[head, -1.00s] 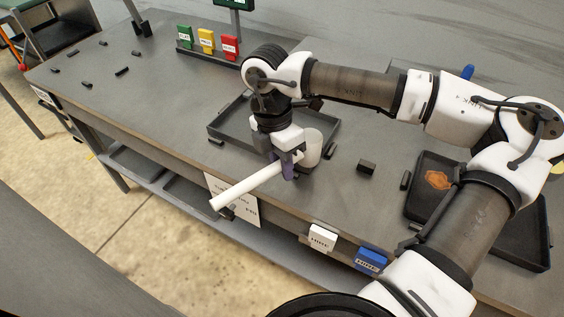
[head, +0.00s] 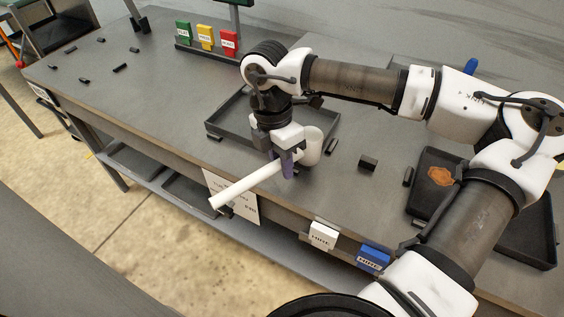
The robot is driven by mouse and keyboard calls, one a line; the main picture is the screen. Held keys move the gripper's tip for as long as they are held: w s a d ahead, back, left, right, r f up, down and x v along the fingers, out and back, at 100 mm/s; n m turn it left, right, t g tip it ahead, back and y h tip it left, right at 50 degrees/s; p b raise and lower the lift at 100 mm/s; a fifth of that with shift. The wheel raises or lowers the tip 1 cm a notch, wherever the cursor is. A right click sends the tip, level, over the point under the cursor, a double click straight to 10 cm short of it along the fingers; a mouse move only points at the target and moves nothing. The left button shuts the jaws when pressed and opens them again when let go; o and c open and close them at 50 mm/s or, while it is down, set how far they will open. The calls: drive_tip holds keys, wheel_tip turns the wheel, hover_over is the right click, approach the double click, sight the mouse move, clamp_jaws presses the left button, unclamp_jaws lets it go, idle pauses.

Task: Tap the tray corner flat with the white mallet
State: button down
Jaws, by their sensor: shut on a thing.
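My gripper (head: 287,168) is shut on the white mallet (head: 245,186). The mallet's handle slants down to the left past the table's front edge, and its thick head is at the upper right, beside the fingers. A dark shallow tray (head: 222,128) lies on the table behind and below my gripper. My wrist and the mallet head hide part of its front and right side. I cannot tell whether the mallet touches the tray. A second dark tray (head: 537,240) lies at the right with an orange-brown patch (head: 440,176) in it, partly hidden by my arm.
Small dark blocks lie right of the near tray, one of them (head: 368,163) in the open. Green, yellow and red labelled cards (head: 204,38) stand at the back. White (head: 322,236) and blue (head: 373,257) labelled blocks sit at the front edge. The table's left middle is clear.

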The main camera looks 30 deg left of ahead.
drive_tip(key=shift+r+p, duration=1.15)
drive_tip(key=shift+r, duration=2.05)
